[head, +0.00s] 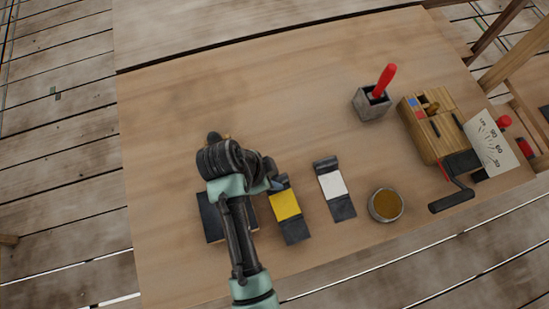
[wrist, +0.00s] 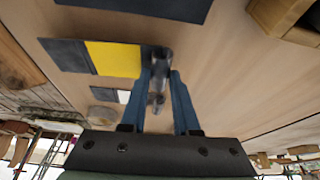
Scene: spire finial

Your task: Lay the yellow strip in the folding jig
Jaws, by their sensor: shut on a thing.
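The yellow strip (head: 285,206) has a yellow middle and dark ends. It lies at or just above the table, right of my arm; I cannot tell whether it touches the wood. My gripper (head: 274,185) is shut at the strip's upper dark end in the head view. In the wrist view the yellow strip (wrist: 112,59) reaches left from the blue fingers (wrist: 163,85), its near end partly hidden by them. The likely folding jig, a wooden block (head: 429,130) with a black crank and an angle scale (head: 490,143), stands at the table's right.
A white strip (head: 331,184) with dark ends lies right of the yellow one. A round tin (head: 385,205) of amber contents and a grey holder (head: 369,104) with a red handle stand nearer the jig. A dark piece (head: 210,220) lies partly under my arm. The table's upper left is clear.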

